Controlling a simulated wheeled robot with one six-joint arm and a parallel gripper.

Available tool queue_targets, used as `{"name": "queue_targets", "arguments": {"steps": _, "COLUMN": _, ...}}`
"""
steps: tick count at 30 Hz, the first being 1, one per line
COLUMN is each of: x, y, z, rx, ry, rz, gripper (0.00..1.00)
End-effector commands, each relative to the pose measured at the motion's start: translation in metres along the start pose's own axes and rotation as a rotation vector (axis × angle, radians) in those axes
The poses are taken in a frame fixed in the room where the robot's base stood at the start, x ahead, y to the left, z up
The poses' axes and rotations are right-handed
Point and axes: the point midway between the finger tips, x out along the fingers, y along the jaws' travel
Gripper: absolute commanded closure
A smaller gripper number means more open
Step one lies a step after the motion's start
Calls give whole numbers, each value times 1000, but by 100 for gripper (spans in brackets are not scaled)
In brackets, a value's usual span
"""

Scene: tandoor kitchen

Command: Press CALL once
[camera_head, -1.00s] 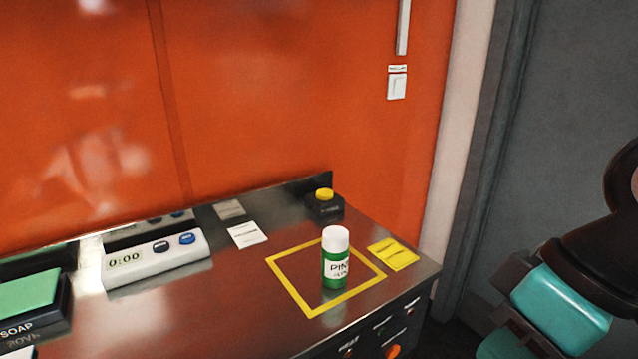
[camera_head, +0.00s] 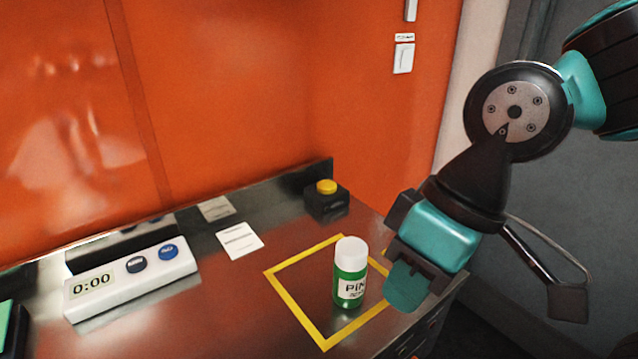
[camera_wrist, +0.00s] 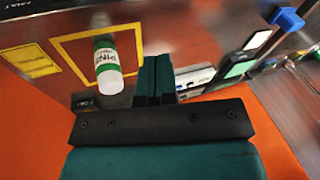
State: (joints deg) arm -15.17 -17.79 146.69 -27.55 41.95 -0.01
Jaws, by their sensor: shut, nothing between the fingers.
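A black box with a round yellow button (camera_head: 326,187) stands at the back right corner of the steel counter. Its lettering is too small to read, so I cannot tell whether it says CALL. My gripper (camera_head: 406,292) is shut and empty, at the right in the head view, beside a green bottle. It is in front of and to the right of the button box, apart from it. In the wrist view the closed fingers (camera_wrist: 156,72) show at the centre; the button's top cannot be made out there.
The green bottle with a white cap (camera_head: 350,272) stands inside a yellow square outline (camera_head: 296,307). A white timer (camera_head: 132,282) reading 0:00, with a black and a blue button, is at left. A white card (camera_head: 239,241) lies flat. A white wall switch (camera_head: 403,58) is above.

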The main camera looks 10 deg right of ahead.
Motion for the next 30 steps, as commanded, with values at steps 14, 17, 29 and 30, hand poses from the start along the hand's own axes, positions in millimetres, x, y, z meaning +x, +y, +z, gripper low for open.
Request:
{"name": "queue_targets", "arguments": {"steps": 14, "x": -36, "y": 52, "z": -131, "rx": 209, "ry": 165, "rz": 19, "gripper": 100}}
{"name": "queue_targets", "arguments": {"steps": 17, "x": -41, "y": 84, "z": -180, "rx": 294, "ry": 240, "rz": 28, "gripper": 100}}
{"name": "queue_targets", "arguments": {"steps": 29, "x": -17, "y": 246, "z": -320, "rx": 629, "ry": 561, "rz": 70, "gripper": 100}}
{"name": "queue_targets", "arguments": {"steps": 30, "x": -13, "y": 260, "z": -326, "rx": 653, "ry": 589, "rz": 73, "gripper": 100}}
